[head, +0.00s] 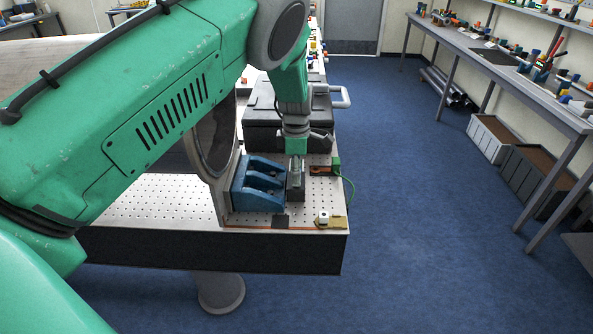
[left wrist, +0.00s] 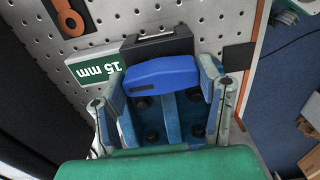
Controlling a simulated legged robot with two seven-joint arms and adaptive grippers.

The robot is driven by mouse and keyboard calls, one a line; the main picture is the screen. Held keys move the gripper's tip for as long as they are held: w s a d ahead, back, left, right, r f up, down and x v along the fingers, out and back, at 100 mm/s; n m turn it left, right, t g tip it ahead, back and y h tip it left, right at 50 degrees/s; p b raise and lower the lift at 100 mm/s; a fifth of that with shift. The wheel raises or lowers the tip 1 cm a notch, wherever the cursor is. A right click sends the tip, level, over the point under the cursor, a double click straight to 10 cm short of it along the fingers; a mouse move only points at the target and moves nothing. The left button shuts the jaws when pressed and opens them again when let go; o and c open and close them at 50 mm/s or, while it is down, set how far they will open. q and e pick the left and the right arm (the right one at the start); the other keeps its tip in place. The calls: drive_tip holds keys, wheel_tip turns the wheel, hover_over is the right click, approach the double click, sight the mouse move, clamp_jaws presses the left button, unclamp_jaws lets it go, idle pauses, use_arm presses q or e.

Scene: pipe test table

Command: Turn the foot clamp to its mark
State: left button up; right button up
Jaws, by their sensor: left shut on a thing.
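The foot clamp has a ribbed blue body (head: 258,184) on the perforated table, beside the large pipe's end. In the left wrist view its bright blue top piece (left wrist: 162,76) lies in front of a dark block (left wrist: 157,46), above a blue base with several black bolts (left wrist: 142,104). My left gripper (head: 296,178) reaches down at the clamp's right side. Its fingers (left wrist: 166,76) are on both sides of the bright blue piece and shut on it; the exact contact is hard to see. A green "15 mm" label (left wrist: 94,69) lies beside it. I cannot make out the mark. My right gripper is not in view.
A large pipe (head: 215,140) stands just left of the clamp. A black case (head: 262,125) is behind it. An orange tool (left wrist: 70,18) lies on the board.

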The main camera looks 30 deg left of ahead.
use_arm(q)
drive_tip(key=shift+w+r, duration=0.15)
drive_tip(key=o, duration=1.2)
drive_tip(key=shift+c, duration=0.2)
drive_tip(key=shift+r, duration=0.2)
wheel_tip(320, 180, up, 11)
drive_tip(key=shift+r, duration=0.15)
drive_tip(key=shift+w, duration=0.1)
